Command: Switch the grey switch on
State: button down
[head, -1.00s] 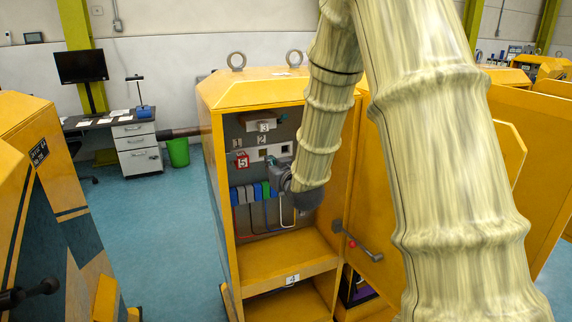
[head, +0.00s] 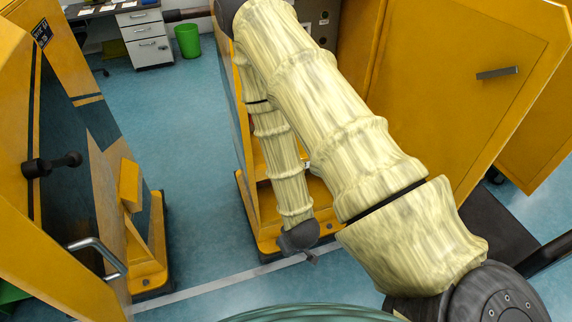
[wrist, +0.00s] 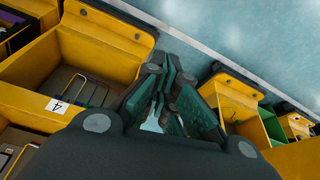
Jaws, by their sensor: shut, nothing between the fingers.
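I cannot make out the grey switch in either current view. My pale-sleeved arm covers most of the open yellow cabinet (head: 240,110) and its inner panel in the head view. My gripper (wrist: 165,112) shows in the wrist view with its dark green fingers together and nothing between them. It points down toward the floor, in front of the cabinet's lower trays. In the head view the dark wrist end hangs low by the cabinet's front base, and the fingers are barely visible.
A yellow lower tray (wrist: 105,50) with the number 4 label (wrist: 57,105) lies beside the gripper in the wrist view. The cabinet's yellow door (head: 470,100) stands open at right. Another yellow cabinet (head: 130,190) is at left. Blue floor (head: 180,120) lies clear between them.

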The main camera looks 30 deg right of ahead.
jog(key=s+a+f+g, duration=0.2)
jog(key=s, duration=0.5)
jog(key=s+a+f+g, duration=0.1)
jog(key=s+a+f, duration=0.1)
jog(key=s, duration=0.6)
jog(key=shift+a+f+g+y, duration=0.3)
jog(key=shift+f+g, duration=0.1)
jog(key=shift+f, duration=0.45)
